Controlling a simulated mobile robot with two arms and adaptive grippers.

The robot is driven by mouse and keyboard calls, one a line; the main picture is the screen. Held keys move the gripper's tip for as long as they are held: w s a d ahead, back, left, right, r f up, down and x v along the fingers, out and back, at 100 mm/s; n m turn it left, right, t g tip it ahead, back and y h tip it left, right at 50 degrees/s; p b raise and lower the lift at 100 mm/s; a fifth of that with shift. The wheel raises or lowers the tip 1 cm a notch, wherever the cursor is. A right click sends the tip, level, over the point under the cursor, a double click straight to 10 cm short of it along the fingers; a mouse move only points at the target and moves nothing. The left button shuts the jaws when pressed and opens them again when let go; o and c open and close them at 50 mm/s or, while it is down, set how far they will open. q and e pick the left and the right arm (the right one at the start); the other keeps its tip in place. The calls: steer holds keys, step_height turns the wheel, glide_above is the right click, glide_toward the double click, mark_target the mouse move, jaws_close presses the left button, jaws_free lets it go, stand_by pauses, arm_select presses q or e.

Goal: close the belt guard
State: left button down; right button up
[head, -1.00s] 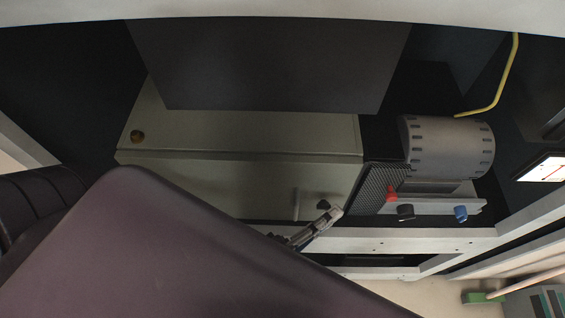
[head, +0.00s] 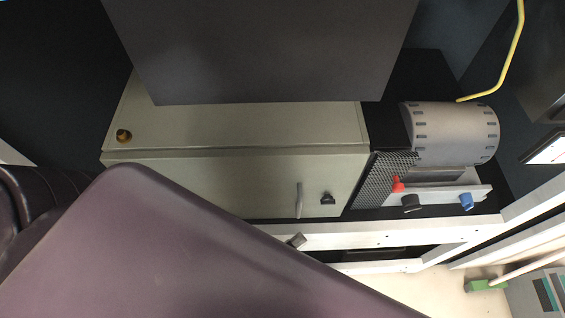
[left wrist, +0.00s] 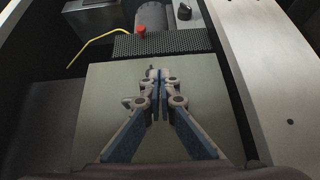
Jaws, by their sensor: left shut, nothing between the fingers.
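A black perforated mesh panel (head: 385,181), which looks like the belt guard, stands at the right end of the pale green-grey cabinet (head: 235,185), beside a slotted grey cylinder (head: 452,133). I cannot tell whether it is fully closed. The mesh also shows as a band in the left wrist view (left wrist: 163,43). My left gripper (head: 297,240) is mostly hidden behind my arm in the head view; only its tip shows, below the cabinet handle. In the left wrist view it is shut and empty (left wrist: 160,78), in front of the cabinet face, apart from the mesh. My right gripper is out of view.
A red knob (head: 398,184), black knob (head: 411,202) and blue knob (head: 466,201) sit right of the mesh. A cabinet handle (head: 299,200) and black latch (head: 327,198) stick out. A white frame rail (head: 400,233) runs below. A dark panel (head: 265,50) hangs above.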

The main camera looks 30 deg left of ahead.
arm_select(q)
steer(key=s+a+f+m+g+y, duration=0.1)
steer(key=a+f+m+g+y, duration=0.2)
steer(key=f, duration=1.2)
steer(key=s+a+f+m+g, duration=0.1)
steer(key=a+f+m+g, duration=0.2)
steer(key=f, duration=1.2)
steer(key=s+a+f+m+g+y, duration=0.1)
steer(key=s+a+f+m+g, duration=0.2)
steer(key=f, duration=0.4)
steer(key=s+a+f+m+g+y, duration=0.1)
steer(key=s+a+f+m+g, duration=0.2)
steer(key=s+f, duration=0.3)
steer(key=s+a+f+m+g+y, duration=0.2)
steer(key=s+f, duration=0.3)
steer(key=f, duration=0.3)
steer(key=shift+a+f+m+g+b, duration=0.25)
steer(key=shift+a+m+g+b, duration=0.1)
steer(key=shift+a+m+g, duration=0.25)
steer(key=shift+d, duration=0.1)
